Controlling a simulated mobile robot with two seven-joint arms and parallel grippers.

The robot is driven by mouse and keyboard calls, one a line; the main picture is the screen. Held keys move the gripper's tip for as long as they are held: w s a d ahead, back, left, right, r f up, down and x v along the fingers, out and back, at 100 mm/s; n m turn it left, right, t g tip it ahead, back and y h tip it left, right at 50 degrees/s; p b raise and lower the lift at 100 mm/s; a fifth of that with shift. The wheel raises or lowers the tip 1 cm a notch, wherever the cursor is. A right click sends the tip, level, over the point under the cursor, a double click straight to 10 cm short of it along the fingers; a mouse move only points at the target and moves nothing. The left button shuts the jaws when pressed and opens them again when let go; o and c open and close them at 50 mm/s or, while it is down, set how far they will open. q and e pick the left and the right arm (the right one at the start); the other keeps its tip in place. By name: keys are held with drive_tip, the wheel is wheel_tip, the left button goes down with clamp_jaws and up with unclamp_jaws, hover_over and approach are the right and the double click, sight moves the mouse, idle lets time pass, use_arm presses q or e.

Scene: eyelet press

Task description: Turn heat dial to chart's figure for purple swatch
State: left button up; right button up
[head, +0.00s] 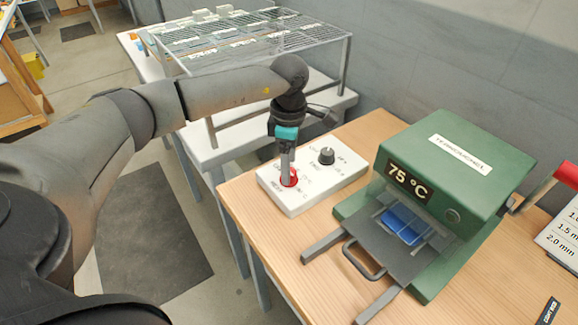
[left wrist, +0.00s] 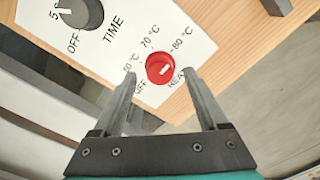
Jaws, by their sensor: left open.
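The red heat dial (left wrist: 160,68) sits on the white control box (left wrist: 130,15), with "70 °C" and "80 °C" marks around it and another mark partly hidden by a finger. Its short white pointer line shows on top. My left gripper (left wrist: 159,74) is open, with one fingertip on each side of the dial and visible gaps to it. The green press (head: 450,170) displays "75 °C". A card (head: 562,235) at the right edge shows thickness figures; no purple swatch is visible.
A black time knob (head: 326,156) stands on the same box, beside the dial. A blue piece (head: 405,225) lies in the press on its grey plate. A red-handled lever is at the press's right. A wire rack (head: 250,40) stands on a white table behind.

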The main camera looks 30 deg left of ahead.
use_arm(q)
wheel_tip(320, 180, up, 14)
drive_tip(key=shift+f, duration=0.2)
idle(0.5)
